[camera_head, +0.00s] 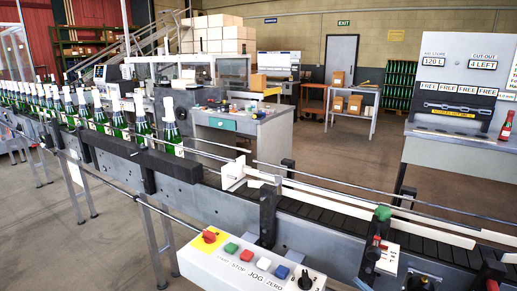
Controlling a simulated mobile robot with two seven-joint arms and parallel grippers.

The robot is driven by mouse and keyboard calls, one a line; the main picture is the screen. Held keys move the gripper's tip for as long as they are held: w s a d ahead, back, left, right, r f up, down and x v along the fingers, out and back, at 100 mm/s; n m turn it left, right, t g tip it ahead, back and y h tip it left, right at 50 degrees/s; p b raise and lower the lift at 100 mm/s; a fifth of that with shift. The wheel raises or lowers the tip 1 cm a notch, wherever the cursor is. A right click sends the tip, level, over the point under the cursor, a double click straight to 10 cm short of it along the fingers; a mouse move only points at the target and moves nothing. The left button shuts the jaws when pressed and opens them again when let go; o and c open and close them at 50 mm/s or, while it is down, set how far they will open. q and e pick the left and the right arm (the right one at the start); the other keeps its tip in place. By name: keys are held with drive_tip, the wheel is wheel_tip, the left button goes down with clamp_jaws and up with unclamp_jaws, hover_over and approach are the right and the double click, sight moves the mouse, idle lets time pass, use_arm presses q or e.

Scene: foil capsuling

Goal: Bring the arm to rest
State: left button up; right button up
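Neither of my grippers shows in the head view, and I see no part of my arms. Whether they hold anything cannot be seen. A row of green bottles with white foil tops (170,125) stands upright on the conveyor (335,215), running from the far left to the middle. A white block-like guide (233,173) sits on the conveyor just right of the front bottle.
A control box (250,273) with a red knob (209,237) and several buttons juts out at the front.

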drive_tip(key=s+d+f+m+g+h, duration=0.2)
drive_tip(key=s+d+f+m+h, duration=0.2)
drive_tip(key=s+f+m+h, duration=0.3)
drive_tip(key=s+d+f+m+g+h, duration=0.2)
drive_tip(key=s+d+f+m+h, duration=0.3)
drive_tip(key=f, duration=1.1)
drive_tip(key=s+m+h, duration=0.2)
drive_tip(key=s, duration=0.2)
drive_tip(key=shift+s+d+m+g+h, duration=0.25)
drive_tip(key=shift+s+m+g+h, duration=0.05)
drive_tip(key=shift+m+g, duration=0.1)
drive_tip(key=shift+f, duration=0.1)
